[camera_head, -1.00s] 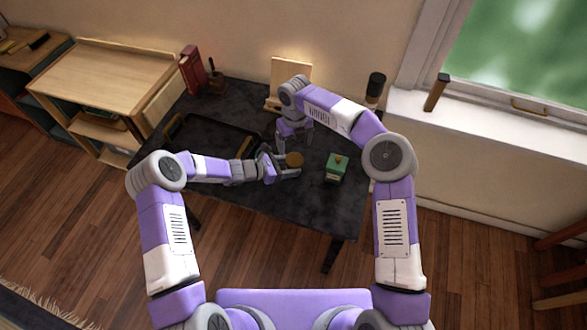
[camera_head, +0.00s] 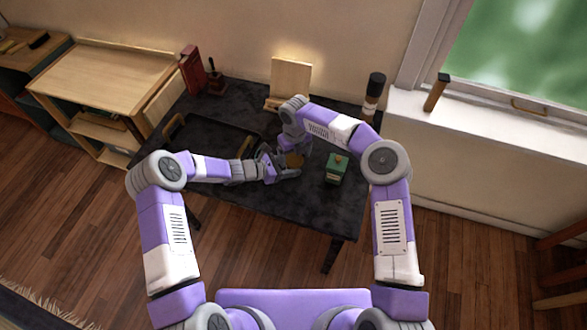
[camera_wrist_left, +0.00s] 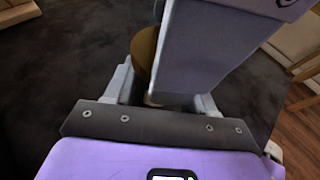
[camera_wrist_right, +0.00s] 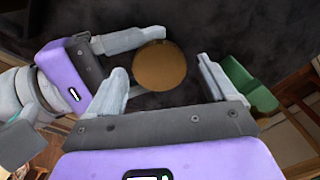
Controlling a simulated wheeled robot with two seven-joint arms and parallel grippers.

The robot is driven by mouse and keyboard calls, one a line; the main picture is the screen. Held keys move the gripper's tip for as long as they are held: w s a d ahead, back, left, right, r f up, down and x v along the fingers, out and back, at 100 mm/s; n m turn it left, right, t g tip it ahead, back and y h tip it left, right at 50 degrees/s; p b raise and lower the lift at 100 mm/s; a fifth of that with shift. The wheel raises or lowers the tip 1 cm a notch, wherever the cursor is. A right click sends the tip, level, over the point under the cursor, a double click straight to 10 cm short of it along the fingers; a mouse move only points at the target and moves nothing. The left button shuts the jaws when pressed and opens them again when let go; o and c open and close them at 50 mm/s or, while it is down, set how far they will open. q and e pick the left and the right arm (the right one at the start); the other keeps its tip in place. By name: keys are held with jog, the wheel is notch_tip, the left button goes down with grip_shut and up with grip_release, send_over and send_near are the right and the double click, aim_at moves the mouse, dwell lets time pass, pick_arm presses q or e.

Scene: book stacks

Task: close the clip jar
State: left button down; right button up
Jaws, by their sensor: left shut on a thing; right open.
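The clip jar shows as a round brown lid (camera_wrist_right: 160,66) in the right wrist view, with its body hidden beneath. In the head view the jar (camera_head: 294,160) is small and partly covered by my grippers. My left gripper (camera_head: 282,167) comes from the left and is shut on the jar, one finger showing beside the lid. My right gripper (camera_wrist_right: 162,72) is open above the jar, its fingers on either side of the lid in that view. In the left wrist view my right gripper hides most of the jar (camera_wrist_left: 145,48). The clip cannot be made out.
A green box (camera_head: 337,168) stands right of the jar on the dark table (camera_head: 300,212). A black tray (camera_head: 208,138) lies to the left. A wooden stand (camera_head: 290,80), a dark cylinder (camera_head: 374,92) and red books (camera_head: 191,70) are at the back. The table's front is clear.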

jog(key=shift+f, duration=0.4)
jog(key=shift+c, duration=0.2)
jog(key=c, duration=1.1)
jog(key=shift+o, duration=0.2)
jog(key=m, duration=0.3)
jog(key=o, duration=1.2)
